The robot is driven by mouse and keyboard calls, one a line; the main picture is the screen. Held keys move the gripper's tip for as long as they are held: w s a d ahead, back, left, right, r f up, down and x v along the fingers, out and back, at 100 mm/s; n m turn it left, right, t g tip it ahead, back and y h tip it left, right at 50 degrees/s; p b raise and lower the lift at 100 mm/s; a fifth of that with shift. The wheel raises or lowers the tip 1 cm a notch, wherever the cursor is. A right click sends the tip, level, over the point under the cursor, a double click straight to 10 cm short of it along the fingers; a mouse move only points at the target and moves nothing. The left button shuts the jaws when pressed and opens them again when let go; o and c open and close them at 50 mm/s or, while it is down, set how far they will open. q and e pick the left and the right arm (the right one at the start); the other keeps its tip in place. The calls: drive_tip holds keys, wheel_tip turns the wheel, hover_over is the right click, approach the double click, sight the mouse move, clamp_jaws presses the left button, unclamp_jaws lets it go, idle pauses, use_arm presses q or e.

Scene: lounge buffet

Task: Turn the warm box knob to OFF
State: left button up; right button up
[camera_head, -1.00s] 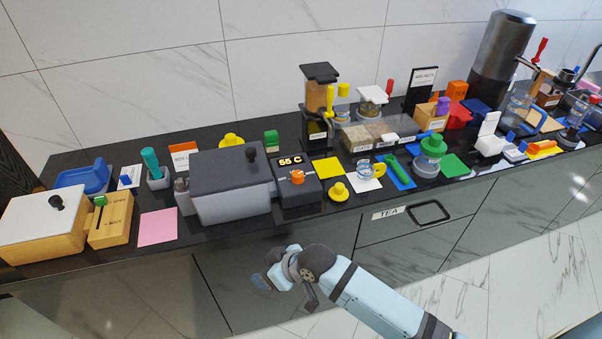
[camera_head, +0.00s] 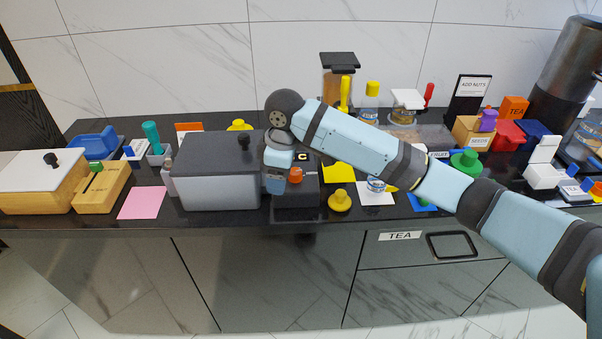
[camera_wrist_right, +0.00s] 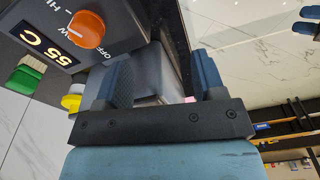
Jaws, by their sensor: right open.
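The warm box (camera_head: 220,190) is a grey bin with a dark lid. Its dark control unit (camera_head: 296,200) stands at its right side with the orange knob (camera_head: 295,174). My left gripper is out of view.
A yellow knobbed piece (camera_head: 340,201) and a white mat (camera_head: 375,198) lie right of the control unit. A pink mat (camera_head: 142,203) and a wooden box (camera_head: 101,188) are to the left. Dispensers and jars stand behind my right arm.

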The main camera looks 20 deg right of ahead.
wheel_tip(320, 180, up, 8)
drive_tip(key=r+h, duration=0.1)
hover_over(295, 171)
wheel_tip(295, 171, down, 14)
drive_tip(key=shift+f, duration=0.1)
drive_tip(key=c, duration=0.9)
